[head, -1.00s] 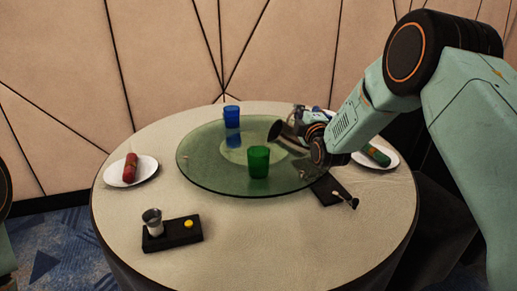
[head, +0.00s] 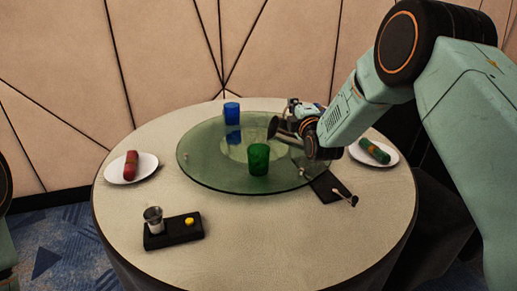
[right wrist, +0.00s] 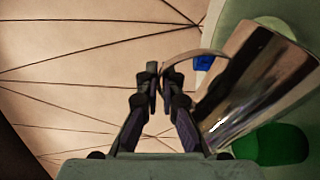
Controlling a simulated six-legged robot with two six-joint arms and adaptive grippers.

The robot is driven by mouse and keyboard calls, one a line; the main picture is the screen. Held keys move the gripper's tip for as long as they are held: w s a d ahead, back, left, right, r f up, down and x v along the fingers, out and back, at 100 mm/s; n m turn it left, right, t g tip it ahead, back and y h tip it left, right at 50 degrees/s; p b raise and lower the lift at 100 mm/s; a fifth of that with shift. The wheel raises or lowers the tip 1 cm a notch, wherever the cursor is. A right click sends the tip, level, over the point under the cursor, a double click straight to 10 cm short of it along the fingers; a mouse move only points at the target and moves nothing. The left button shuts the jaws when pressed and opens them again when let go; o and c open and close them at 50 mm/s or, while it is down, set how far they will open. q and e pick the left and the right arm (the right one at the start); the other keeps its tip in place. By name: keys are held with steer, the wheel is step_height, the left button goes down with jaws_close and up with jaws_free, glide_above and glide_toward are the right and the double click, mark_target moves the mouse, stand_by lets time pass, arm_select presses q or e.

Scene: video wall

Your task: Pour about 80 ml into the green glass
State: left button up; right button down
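The green glass (head: 259,160) stands upright on the round glass turntable (head: 208,168); it also shows in the right wrist view (right wrist: 275,145). My right gripper (right wrist: 158,92) is shut on the handle of a shiny metal pitcher (right wrist: 262,85). In the head view the pitcher (head: 285,127) is tilted, with its mouth to the left, above and just behind-right of the green glass. I cannot see a stream or the level in the glass. A blue glass (head: 232,112) stands farther back on the turntable. My left gripper is out of view.
A black tray (head: 158,240) with a metal cup (head: 153,219) and a yellow piece (head: 190,221) sits at front left. White plates hold a red roll (head: 130,164) and a green roll (head: 374,151). A dark rest (head: 324,187) with utensils lies at right. The front tablecloth (head: 290,235) is clear.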

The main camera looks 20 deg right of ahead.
steer(key=shift+a+r, duration=0.15)
steer(key=shift+r, duration=0.1)
steer(key=shift+a+n, duration=0.1)
steer(key=shift+n, duration=0.2)
steer(key=shift+a+r, duration=0.15)
stand_by(0.5)
steer(key=shift+w+a+n, duration=0.1)
steer(key=shift+a+n, duration=0.1)
steer(key=shift+n, duration=0.1)
steer(key=shift+a+r, duration=0.1)
steer(key=shift+a, duration=0.05)
steer(key=shift+a+r+n+p, duration=0.25)
steer(key=shift+a+n+p, duration=0.4)
steer(key=shift+a, duration=0.25)
stand_by(0.8)
